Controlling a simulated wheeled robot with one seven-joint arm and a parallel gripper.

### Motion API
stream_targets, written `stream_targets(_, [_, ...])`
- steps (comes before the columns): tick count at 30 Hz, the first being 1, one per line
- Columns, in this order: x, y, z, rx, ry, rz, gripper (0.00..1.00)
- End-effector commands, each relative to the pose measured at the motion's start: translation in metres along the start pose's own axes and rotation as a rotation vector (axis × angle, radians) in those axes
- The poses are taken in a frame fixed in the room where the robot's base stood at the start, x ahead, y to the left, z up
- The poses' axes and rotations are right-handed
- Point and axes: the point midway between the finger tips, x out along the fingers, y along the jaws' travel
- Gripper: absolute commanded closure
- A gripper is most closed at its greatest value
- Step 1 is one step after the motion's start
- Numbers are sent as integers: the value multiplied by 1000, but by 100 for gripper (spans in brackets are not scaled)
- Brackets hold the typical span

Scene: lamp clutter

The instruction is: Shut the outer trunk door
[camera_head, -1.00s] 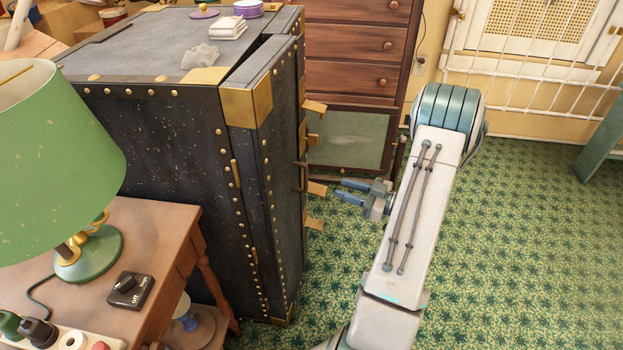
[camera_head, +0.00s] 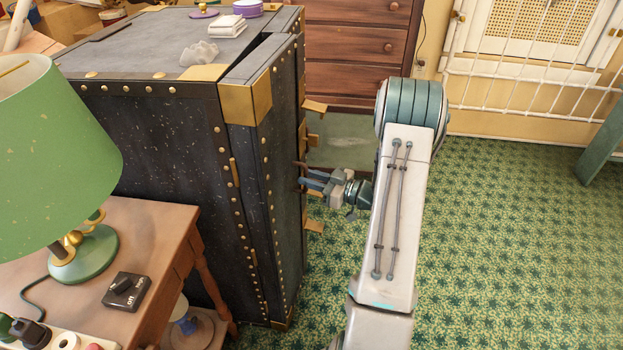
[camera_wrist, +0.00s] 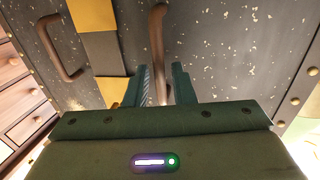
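The dark, brass-cornered trunk (camera_head: 150,130) stands upright left of my arm. Its outer door (camera_head: 272,190) is the narrow slab on the right side, with a dark gap along the top between it and the trunk body. My gripper (camera_head: 308,178) is at the door's outer face. In the wrist view, a brown bar handle (camera_wrist: 158,40) runs down between the two fingers of my gripper (camera_wrist: 162,78), which are apart. I cannot tell whether either finger touches the handle. A second brown handle (camera_wrist: 60,50) is on the left.
Brass tabs (camera_head: 315,106) stick out from the door's outer side. A wooden dresser (camera_head: 358,45) stands behind. A side table (camera_head: 130,235) with a green lamp (camera_head: 60,150) stands at the left front. The green patterned carpet (camera_head: 510,240) is clear on the right.

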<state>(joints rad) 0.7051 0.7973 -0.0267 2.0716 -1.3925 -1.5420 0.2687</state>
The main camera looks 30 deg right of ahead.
Motion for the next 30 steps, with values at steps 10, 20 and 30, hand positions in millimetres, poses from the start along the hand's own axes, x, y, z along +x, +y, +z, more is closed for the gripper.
stream_targets(10, [8, 2, 0, 0, -1, -2, 100])
stream_targets(20, [20, 7, 1, 1, -3, 3, 73])
stream_targets(30, [19, 6, 1, 1, -2, 1, 68])
